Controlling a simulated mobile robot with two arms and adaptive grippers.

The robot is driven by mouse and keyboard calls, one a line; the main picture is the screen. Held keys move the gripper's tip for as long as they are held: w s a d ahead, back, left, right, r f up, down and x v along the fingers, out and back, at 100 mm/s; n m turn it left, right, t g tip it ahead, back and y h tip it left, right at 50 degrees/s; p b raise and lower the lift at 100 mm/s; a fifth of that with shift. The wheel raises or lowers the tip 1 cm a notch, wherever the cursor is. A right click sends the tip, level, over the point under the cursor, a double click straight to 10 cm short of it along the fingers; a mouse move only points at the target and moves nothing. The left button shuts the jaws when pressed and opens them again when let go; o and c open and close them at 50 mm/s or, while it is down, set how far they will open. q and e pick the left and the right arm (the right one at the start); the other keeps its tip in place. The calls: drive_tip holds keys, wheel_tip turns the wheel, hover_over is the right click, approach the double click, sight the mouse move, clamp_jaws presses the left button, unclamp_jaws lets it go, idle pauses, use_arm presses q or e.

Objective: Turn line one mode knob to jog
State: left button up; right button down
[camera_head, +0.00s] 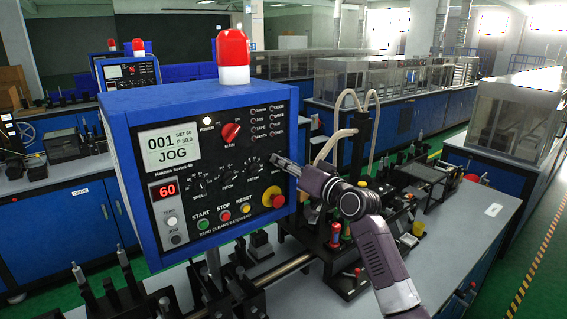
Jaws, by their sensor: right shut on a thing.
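The line one control box (122,175) is blue with a black front panel. Its display (169,149) reads 001 and JOG. My right gripper (276,160) reaches in from the right and is shut at the right end of the row of small black knobs. The mode knob appears to be between its fingertips and is mostly hidden by them, so I cannot read its pointer. Three black knobs in the same row stay visible to the left, one of them the speed knob (200,185). My left gripper is not in view.
A red main switch (231,132) sits above the knobs. A red emergency button on yellow (273,197) is just below my gripper. Start, stop and reset buttons (223,214) line the panel's bottom. Tape machinery (335,235) stands below right. A similar box (128,70) is behind.

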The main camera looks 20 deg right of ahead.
idle(0.3)
drive_tip(key=c, duration=2)
unclamp_jaws()
drive_tip(key=shift+c, duration=0.2)
drive_tip(key=v, duration=1.2)
